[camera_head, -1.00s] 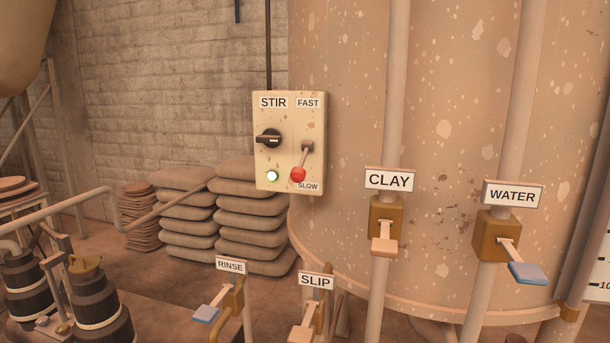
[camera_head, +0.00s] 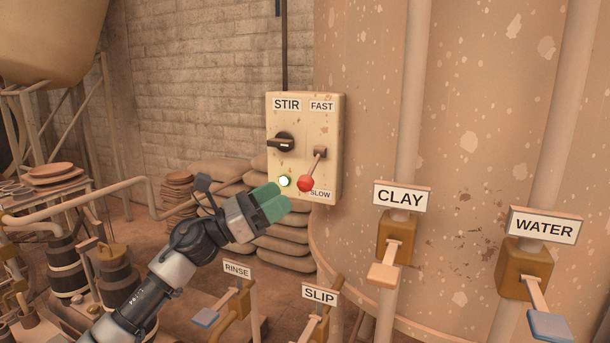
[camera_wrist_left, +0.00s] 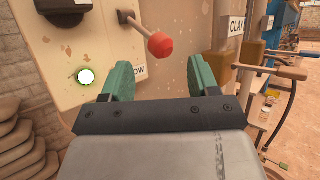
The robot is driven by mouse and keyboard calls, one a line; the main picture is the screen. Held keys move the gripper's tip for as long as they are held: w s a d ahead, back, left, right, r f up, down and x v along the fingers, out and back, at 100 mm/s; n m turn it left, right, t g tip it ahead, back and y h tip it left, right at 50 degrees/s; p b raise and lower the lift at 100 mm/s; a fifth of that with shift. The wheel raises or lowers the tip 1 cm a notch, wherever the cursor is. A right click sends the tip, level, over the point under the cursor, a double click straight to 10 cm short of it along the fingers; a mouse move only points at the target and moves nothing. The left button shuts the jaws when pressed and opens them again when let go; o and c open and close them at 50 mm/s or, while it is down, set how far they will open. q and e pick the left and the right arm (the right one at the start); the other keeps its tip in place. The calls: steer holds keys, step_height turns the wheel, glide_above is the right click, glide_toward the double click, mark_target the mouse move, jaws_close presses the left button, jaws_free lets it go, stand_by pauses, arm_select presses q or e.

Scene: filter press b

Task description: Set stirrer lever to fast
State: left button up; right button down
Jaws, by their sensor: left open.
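The stirrer lever (camera_head: 306,183) has a red ball knob and hangs down beside the SLOW label on the cream STIR box (camera_head: 333,133). The FAST label (camera_head: 321,106) is above it. My left gripper (camera_head: 272,200) is open and empty, just left of and below the knob. In the left wrist view, the green fingers of the left gripper (camera_wrist_left: 120,80) stand apart, and the red knob (camera_wrist_left: 160,45) is ahead of them, above the gap and not between them. My right gripper does not show.
A black knob (camera_head: 285,142) and a lit green lamp (camera_head: 285,181) are on the same box. CLAY (camera_head: 401,197) and WATER (camera_head: 543,226) valves stand to the right. RINSE (camera_head: 237,270) and SLIP (camera_head: 319,292) valves are below. Stacked sacks (camera_head: 285,245) lie behind my left arm.

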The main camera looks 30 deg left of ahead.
mark_target(300, 186)
arm_select(q)
steer(key=p+x, duration=0.2)
steer(key=x, duration=0.3)
steer(key=shift+w+d, duration=0.2)
steer(key=shift+d, duration=0.05)
steer(key=shift+w+d+r, duration=0.15)
steer(key=shift+w+d, duration=0.2)
steer(key=shift+w, duration=0.1)
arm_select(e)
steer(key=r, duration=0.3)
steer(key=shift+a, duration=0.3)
arm_select(q)
steer(key=shift+c, duration=0.2)
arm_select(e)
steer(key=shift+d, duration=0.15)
